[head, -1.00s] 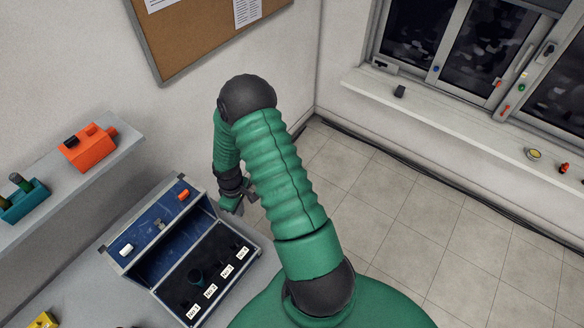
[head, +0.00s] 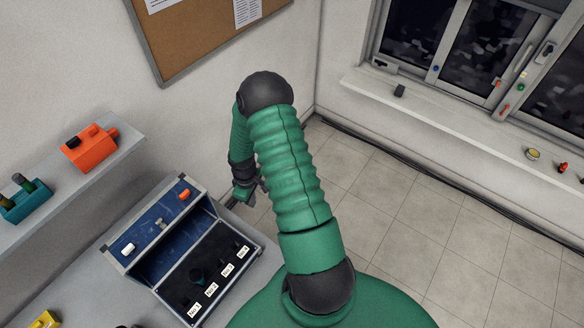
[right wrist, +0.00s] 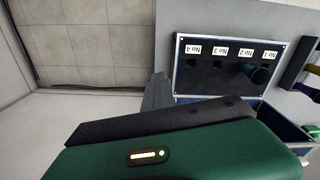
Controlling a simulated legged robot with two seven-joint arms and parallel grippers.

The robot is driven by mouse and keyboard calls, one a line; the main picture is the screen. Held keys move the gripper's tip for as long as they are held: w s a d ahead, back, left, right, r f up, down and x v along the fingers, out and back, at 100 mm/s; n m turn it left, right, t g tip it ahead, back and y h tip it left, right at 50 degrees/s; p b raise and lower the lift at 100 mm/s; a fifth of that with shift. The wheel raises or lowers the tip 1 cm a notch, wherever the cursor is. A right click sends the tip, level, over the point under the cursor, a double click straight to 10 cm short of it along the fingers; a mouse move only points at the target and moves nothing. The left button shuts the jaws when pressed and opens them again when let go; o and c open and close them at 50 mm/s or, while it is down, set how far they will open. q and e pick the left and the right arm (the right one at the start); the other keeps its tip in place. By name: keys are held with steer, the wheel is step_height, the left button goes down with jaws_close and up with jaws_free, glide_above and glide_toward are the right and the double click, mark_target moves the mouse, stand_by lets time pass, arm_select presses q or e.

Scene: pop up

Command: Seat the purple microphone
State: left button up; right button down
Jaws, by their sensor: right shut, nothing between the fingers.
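An open case (head: 164,290) stands on the table at the lower left, with a dark tray of slots labelled No.1 to No.4. My left gripper is out of view.
The blue lid holds a white piece (head: 128,249), a grey piece (head: 160,223) and an orange piece (head: 184,194). A shelf at left carries an orange box (head: 90,150) and a teal holder (head: 24,203). A yellow object (head: 45,320) lies at the table's front. Floor right of the case is clear.

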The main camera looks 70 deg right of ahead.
steer(key=s+d, duration=0.4)
steer(key=d, duration=0.4)
steer(key=s+d, duration=0.3)
steer(key=d, duration=0.6)
steer(key=shift+s+d+b, duration=0.3)
steer(key=shift+s, duration=0.05)
stand_by(2.1)
steer(key=shift+r, duration=0.15)
steer(key=shift+r+p, duration=0.45)
steer(key=shift+r, duration=0.05)
stand_by(0.6)
